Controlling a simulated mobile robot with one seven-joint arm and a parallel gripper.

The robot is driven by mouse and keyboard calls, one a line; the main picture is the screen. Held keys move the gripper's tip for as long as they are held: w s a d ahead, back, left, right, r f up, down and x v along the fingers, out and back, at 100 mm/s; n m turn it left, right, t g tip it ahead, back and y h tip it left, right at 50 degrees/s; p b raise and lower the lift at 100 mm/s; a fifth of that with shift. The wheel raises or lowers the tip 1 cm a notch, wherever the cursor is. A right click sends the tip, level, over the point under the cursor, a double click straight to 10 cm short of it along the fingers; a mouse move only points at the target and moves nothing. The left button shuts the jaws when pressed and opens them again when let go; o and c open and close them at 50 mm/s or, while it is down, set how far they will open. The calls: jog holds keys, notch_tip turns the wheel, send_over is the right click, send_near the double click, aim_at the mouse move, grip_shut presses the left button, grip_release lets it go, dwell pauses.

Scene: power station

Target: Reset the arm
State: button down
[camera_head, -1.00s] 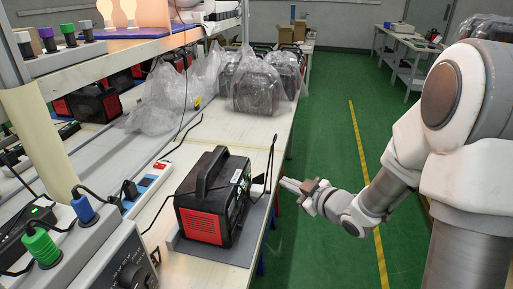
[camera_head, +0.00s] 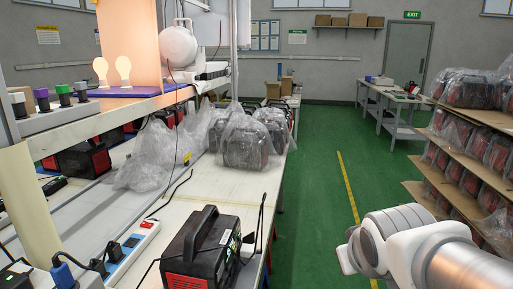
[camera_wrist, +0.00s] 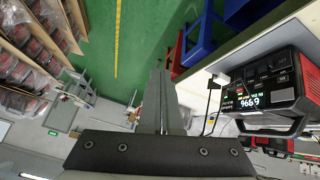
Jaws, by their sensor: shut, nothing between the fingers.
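My gripper (camera_wrist: 160,102) shows in the wrist view with its fingers together and nothing between them. It points out over the green floor beside the workbench. In the head view only my white arm links show at the lower right, and the gripper itself is out of frame. A black and red power station (camera_head: 207,250) stands on the workbench with its handle up. It also shows in the wrist view (camera_wrist: 262,88) at the right, apart from my gripper, with a lit display reading about 966 and another digit.
The workbench (camera_head: 215,185) runs along the left, with a white power strip (camera_head: 133,243) and plastic-wrapped units (camera_head: 245,140) at the back. Shelves of wrapped units (camera_head: 470,150) stand at the right. The green floor (camera_head: 320,190) between them is clear.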

jog(key=s+a+m+g+y, duration=0.1)
jog(key=s+a+m+g, duration=0.15)
jog(key=s, duration=0.65)
notch_tip(320, 180, up, 20)
jog(key=s+p, duration=0.1)
jog(key=p, duration=1.8)
jog(key=shift+a+n+p, duration=0.2)
jog(key=shift+n+p, duration=0.15)
jog(key=shift+a, duration=0.15)
